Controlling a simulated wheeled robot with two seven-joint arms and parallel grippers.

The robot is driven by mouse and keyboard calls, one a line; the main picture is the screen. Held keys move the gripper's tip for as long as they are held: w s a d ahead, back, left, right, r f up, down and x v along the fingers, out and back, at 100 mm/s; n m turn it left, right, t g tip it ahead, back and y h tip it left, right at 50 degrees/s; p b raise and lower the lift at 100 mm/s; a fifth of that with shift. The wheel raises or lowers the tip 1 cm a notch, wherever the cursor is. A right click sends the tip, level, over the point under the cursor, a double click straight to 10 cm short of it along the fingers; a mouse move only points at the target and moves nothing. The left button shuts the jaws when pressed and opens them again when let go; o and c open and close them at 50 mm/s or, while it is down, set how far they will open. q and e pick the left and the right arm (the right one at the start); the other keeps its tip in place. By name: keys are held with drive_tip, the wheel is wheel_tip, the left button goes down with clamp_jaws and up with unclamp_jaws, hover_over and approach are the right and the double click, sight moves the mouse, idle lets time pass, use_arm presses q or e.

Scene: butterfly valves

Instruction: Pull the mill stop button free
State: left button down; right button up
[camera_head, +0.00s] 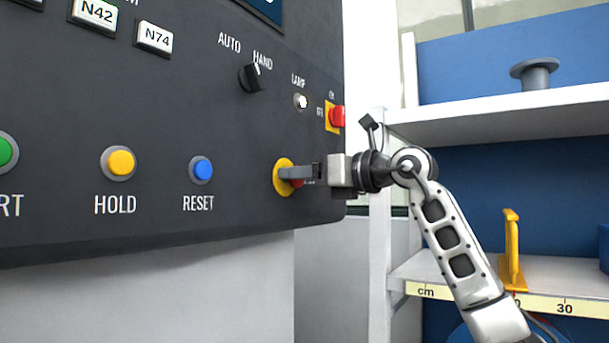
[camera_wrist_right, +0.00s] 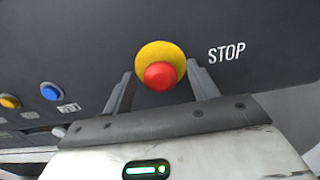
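The stop button is a red mushroom head (camera_wrist_right: 160,75) on a round yellow plate (camera_wrist_right: 160,54), beside the word STOP in the right wrist view. In the head view the yellow plate (camera_head: 281,177) shows at the panel's lower right, with most of the red head hidden behind my right gripper (camera_head: 287,173). My right gripper points at the panel, its fingers on either side of the red head. In the wrist view gaps show between the head and both fingers, so it looks open around the button. My left gripper is not in view.
The dark control panel (camera_head: 240,130) also carries a blue RESET button (camera_head: 202,169), a yellow HOLD button (camera_head: 121,162), a black selector knob (camera_head: 252,78), a lamp switch (camera_head: 301,102) and a red switch (camera_head: 337,117). Shelves (camera_head: 500,115) stand to the right, near my right arm.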

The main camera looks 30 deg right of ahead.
use_arm(q)
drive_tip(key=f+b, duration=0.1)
drive_tip(key=b, duration=0.2)
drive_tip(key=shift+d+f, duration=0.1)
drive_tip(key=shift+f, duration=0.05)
use_arm(e)
drive_tip(key=v, duration=1.6)
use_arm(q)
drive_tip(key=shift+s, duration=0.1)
use_arm(e)
drive_tip(key=shift+f, duration=0.1)
